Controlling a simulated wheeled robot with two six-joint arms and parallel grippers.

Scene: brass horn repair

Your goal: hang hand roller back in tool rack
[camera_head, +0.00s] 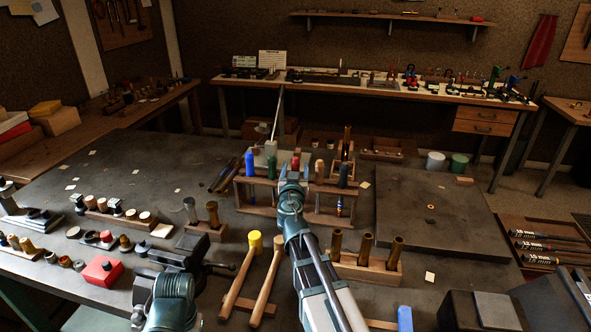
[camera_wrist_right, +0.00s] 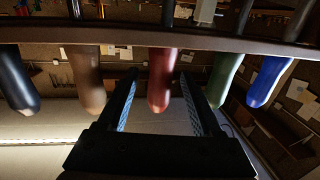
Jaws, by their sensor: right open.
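The wooden tool rack (camera_head: 262,182) stands on the bench with a row of handled tools: blue (camera_head: 249,165), green (camera_head: 272,166), red (camera_head: 295,162), tan (camera_head: 319,170) and dark (camera_head: 343,173). I cannot tell which is the hand roller. My right gripper (camera_head: 291,178) is open at the rack's middle. In the right wrist view, the rack's rail (camera_wrist_right: 130,38) runs across the top, and the red handle (camera_wrist_right: 160,82) shows between the open fingers, apparently not gripped. The tan and green handles flank them. My left arm shows at lower left; its jaws are unclear.
Two mallets (camera_head: 265,285) lie in front of the rack, beside a wooden block with brass cylinders (camera_head: 367,245). A dark vise (camera_head: 188,257) and a red box (camera_head: 101,271) are at left. A flat dark plate (camera_head: 430,215) at right is mostly clear.

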